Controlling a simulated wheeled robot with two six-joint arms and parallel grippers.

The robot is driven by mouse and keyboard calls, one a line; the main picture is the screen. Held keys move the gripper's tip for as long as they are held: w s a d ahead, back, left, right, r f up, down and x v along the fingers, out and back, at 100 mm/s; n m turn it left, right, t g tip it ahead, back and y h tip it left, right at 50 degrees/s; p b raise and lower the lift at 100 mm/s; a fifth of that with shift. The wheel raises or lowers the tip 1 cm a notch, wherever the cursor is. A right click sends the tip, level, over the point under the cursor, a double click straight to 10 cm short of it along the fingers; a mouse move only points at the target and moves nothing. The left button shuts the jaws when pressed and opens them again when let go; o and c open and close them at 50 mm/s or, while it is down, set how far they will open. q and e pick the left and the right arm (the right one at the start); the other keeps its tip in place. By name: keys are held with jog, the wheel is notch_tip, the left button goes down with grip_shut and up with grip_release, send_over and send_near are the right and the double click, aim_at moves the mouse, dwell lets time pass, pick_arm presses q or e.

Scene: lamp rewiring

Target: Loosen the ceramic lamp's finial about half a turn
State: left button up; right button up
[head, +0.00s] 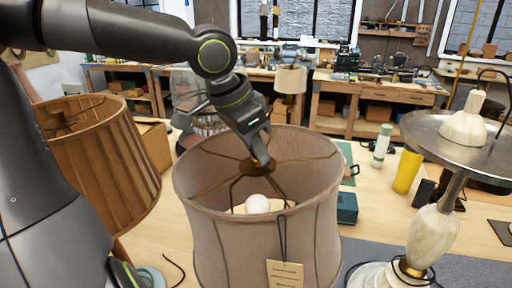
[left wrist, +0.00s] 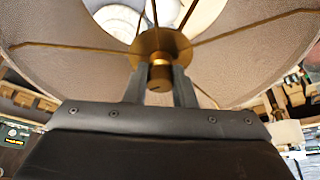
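The lamp's base is hidden by the shade. My left gripper (head: 262,160) reaches down to the spider's centre. In the left wrist view, its two fingers (left wrist: 160,82) sit against both sides of the brass finial (left wrist: 160,74), just at the round brass disc (left wrist: 160,44). The finial is hidden by the fingers in the head view. My right gripper is not in view.
A wooden-toned pleated shade (head: 100,160) stands close at left. At right is a pale stone-like lamp (head: 432,232) with a wide grey metal disc (head: 478,140). A yellow cylinder (head: 407,170), a pale green bottle (head: 382,145) and a teal box (head: 347,207) stand behind the shade.

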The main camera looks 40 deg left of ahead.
pick_arm(q)
grip_shut()
jog(key=shift+d+n+y, duration=0.1)
jog(key=shift+n+y, duration=0.8)
jog(key=shift+n, duration=1.5)
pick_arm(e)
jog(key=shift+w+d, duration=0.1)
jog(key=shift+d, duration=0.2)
pick_arm(q)
jog(key=o, duration=0.7)
grip_release()
